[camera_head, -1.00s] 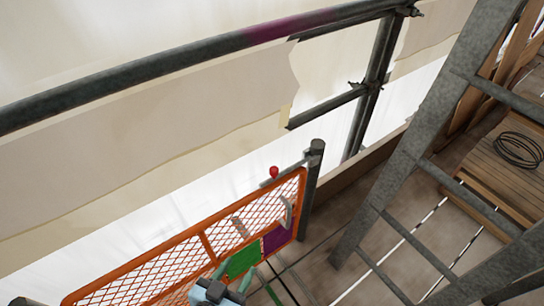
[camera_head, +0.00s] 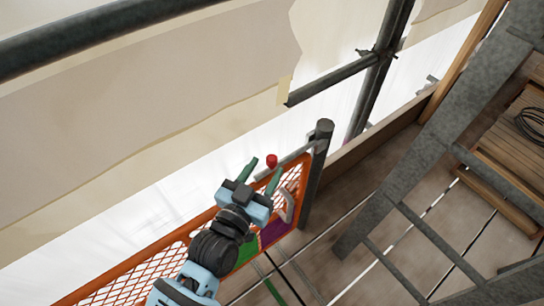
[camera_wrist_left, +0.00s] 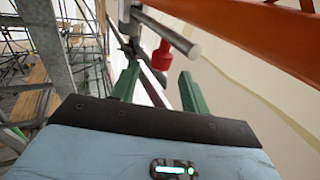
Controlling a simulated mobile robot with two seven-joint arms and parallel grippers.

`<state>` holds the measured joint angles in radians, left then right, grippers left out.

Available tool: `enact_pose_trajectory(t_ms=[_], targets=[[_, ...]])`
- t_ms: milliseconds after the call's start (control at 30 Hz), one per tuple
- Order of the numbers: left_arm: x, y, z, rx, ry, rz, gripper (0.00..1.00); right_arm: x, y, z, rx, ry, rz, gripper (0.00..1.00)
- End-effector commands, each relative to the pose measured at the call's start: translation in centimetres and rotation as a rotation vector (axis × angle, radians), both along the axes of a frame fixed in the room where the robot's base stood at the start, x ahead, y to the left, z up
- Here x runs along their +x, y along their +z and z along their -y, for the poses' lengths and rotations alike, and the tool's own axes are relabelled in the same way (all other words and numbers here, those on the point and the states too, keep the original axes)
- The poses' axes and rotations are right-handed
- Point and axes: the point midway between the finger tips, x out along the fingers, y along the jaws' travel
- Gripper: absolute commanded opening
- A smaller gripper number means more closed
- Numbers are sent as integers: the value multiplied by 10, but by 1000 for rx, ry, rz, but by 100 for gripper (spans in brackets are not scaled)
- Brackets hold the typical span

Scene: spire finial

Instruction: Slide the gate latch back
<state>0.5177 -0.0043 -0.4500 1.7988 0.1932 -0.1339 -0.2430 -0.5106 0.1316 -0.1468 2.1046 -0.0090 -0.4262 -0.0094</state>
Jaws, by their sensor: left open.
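The orange mesh gate (camera_head: 178,236) stands at lower left, beside a dark grey post (camera_head: 316,175). The latch is a grey bar (camera_head: 297,154) along the gate's top by the post, with a red knob (camera_head: 272,160). My left gripper (camera_head: 265,167) is open over the top of the gate, with its green fingertips on either side of the knob in this view. In the left wrist view, the red knob (camera_wrist_left: 163,55) appears in the gap between the open fingers (camera_wrist_left: 159,82), near the tips; contact cannot be told. My right gripper is not in view.
A grey scaffold rail (camera_head: 90,38) and pale sheeting (camera_head: 190,85) lie behind the gate. A grey ladder (camera_head: 425,150) leans at right, near planks with a coiled cable (camera_head: 531,125).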

Motion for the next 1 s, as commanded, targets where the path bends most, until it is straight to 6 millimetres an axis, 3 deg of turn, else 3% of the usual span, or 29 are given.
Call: enact_pose_trajectory(t_ms=[300,667,1000], targets=[[35,-2,18,0,1,-2,46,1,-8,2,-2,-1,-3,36],[40,0,20,0,0,-1,46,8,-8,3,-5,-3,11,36],[40,-1,20,0,0,-1,4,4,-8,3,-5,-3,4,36]])
